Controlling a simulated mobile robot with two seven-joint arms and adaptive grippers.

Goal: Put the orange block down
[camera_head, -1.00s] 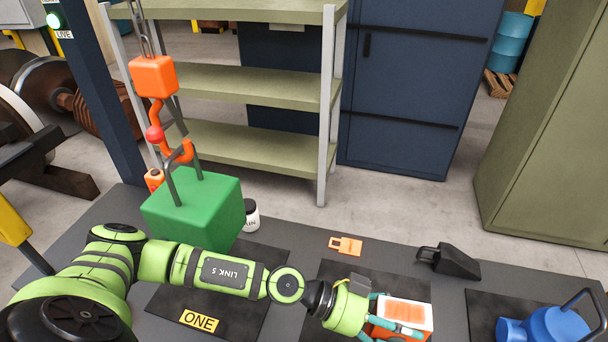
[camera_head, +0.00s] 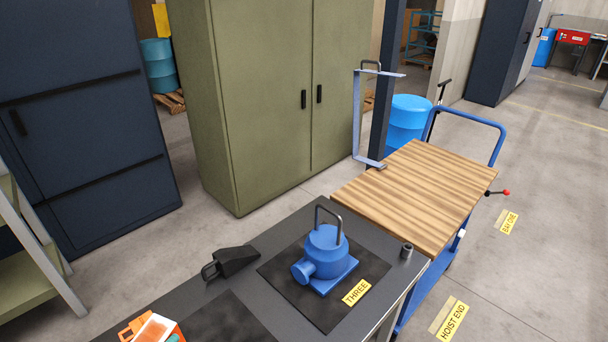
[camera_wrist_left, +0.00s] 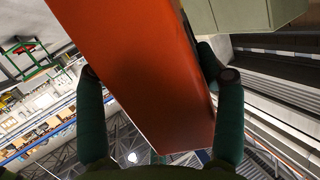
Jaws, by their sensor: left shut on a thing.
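The orange block (camera_head: 155,328) shows at the bottom left of the head view, with an orange top and a white side. The frame edge cuts it off. In the left wrist view its broad orange face (camera_wrist_left: 140,70) fills the middle. My left gripper (camera_wrist_left: 158,74) has a dark teal finger on either side of the block and is shut on it. Whether the block touches the bench is hidden. My right gripper is in neither view.
The dark bench carries a black wedge (camera_head: 232,262) and a blue pump-like unit (camera_head: 325,250) on the mat labelled THREE (camera_head: 310,305). An empty dark mat (camera_head: 225,320) lies right of the block. A wood-topped cart (camera_head: 410,190) stands at the bench's right end.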

